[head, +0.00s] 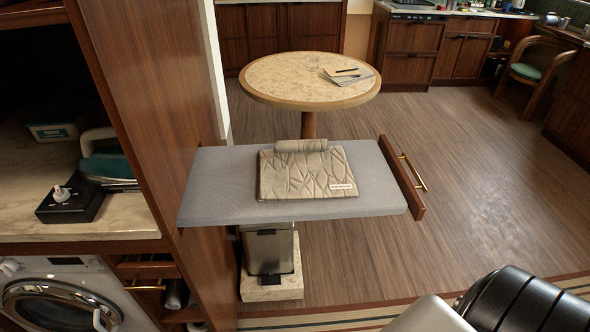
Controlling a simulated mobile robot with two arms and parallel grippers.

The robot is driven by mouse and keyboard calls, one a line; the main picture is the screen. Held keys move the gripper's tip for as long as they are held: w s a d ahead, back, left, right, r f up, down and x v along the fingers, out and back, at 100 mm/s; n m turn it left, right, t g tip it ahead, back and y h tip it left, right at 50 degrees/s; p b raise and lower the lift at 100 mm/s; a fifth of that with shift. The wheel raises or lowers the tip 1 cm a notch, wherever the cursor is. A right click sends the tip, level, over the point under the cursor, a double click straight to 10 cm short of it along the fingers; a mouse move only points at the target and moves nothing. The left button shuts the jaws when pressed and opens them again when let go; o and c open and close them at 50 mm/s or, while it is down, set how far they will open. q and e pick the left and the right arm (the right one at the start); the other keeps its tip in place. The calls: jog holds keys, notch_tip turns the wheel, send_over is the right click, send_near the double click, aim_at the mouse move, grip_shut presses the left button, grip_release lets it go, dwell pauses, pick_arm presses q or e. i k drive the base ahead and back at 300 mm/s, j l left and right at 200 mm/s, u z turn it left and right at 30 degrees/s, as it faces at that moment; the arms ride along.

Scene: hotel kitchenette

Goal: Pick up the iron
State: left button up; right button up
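The iron (108,166) stands on the marble shelf (104,220) inside the wooden cabinet at the left. It has a teal body and a pale handle at its upper left. Its right end is close to the cabinet's side panel. Neither of my grippers shows in the head view. A grey and black arm part of mine enters at the bottom right, far from the iron.
A black box (72,205) with a white object on top sits in front of the iron; a pale bin (57,131) is behind. A pull-out ironing board (225,180) holds a folded quilted pad (300,174). A washing machine (60,295) is below. Open floor (470,190) lies right.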

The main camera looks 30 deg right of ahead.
aim_at(109, 162)
jog(key=i+j+z, duration=0.3)
jog(key=j+z, duration=0.3)
jog(key=i+j+z, duration=0.2)
jog(key=j+z, duration=0.15)
jog(key=j, duration=0.15)
